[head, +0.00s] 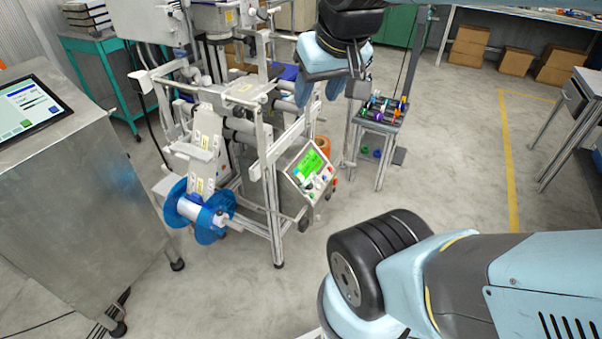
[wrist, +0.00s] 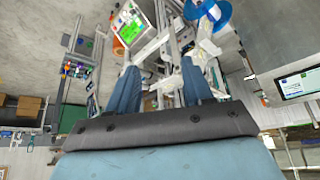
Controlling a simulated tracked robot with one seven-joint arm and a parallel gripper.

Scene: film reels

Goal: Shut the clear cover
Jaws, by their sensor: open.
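A grey-white film machine (head: 265,135) stands left of centre, with blue reel flanges (head: 203,212) at its lower front and a panel with a lit green screen (head: 312,165). I cannot make out the clear cover for certain in either view. My gripper (head: 319,92) is open and points down above the right side of the machine frame. In the wrist view, my gripper (wrist: 160,66) has its two blue fingers spread apart, with machine bars (wrist: 165,42) showing between and beyond them and nothing held. The green screen (wrist: 131,22) and blue reel (wrist: 208,14) also show there.
A steel cabinet (head: 85,180) with a tablet (head: 25,108) stands at the left. A small stand (head: 380,118) with coloured items is right of the machine. Cardboard boxes (head: 515,62) lie under a back table. Open concrete floor (head: 440,165) extends to the right.

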